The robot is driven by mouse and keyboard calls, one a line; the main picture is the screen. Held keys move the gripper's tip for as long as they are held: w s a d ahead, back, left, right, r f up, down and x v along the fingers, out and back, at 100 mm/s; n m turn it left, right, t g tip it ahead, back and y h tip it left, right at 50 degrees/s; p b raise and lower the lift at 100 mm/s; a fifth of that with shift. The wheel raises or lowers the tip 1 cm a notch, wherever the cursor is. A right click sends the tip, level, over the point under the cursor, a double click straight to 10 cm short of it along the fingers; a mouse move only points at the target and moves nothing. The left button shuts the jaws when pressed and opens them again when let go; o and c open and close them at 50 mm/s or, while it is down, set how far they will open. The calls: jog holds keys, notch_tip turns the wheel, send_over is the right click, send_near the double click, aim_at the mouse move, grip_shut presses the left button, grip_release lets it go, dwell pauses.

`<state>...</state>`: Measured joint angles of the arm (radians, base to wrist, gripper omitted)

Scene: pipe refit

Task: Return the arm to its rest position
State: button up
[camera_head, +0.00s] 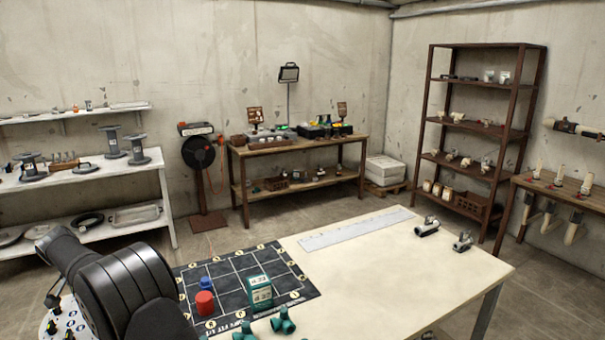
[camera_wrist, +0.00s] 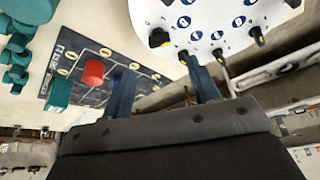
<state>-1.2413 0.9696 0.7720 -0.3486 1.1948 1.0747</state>
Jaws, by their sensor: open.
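My arm stands at the lower left of the head view, and its gripper is hidden there behind my own links. In the wrist view my gripper (camera_wrist: 163,92) shows two blue-grey fingers spread apart with nothing between them. A dark mat with a grid (camera_head: 222,271) lies on the pale table (camera_head: 400,270). A red cylinder (camera_head: 205,303), a blue piece (camera_head: 206,284) and a teal block with number labels (camera_head: 260,291) stand on the mat. The red cylinder also shows left of the fingers in the wrist view (camera_wrist: 94,72).
Teal pipe fittings (camera_head: 283,322) lie at the table's front edge. A long pale ruler-like strip (camera_head: 350,230) and metal fittings (camera_head: 427,227) lie toward the back. The table's right half is mostly bare. A workbench (camera_head: 300,149) and shelves (camera_head: 484,130) stand along the walls.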

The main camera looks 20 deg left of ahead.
jog(key=a+v, duration=0.1)
jog(key=v, duration=0.8)
jog(key=x, duration=1.1)
jog(key=d+x, duration=0.1)
jog(key=x, duration=0.5)
jog(key=shift+w+f, duration=0.15)
jog(key=shift+f, duration=0.1)
jog(key=shift+w+f, duration=0.1)
jog(key=shift+f, duration=0.05)
jog(key=n+y, duration=0.1)
jog(key=n, duration=0.2)
jog(key=shift+d, duration=0.1)
jog(key=n, duration=0.2)
jog(key=n+g+y, duration=0.1)
jog(key=n, duration=0.1)
jog(key=shift+w+n+y, duration=0.1)
jog(key=shift+n+y, duration=0.2)
jog(key=shift+n, duration=0.1)
jog(key=v, duration=0.7)
jog(key=shift+r+g, duration=0.3)
jog(key=shift+r, duration=0.15)
jog(key=shift+o, duration=0.5)
jog(key=shift+w+d, duration=0.1)
jog(key=shift+d, duration=0.05)
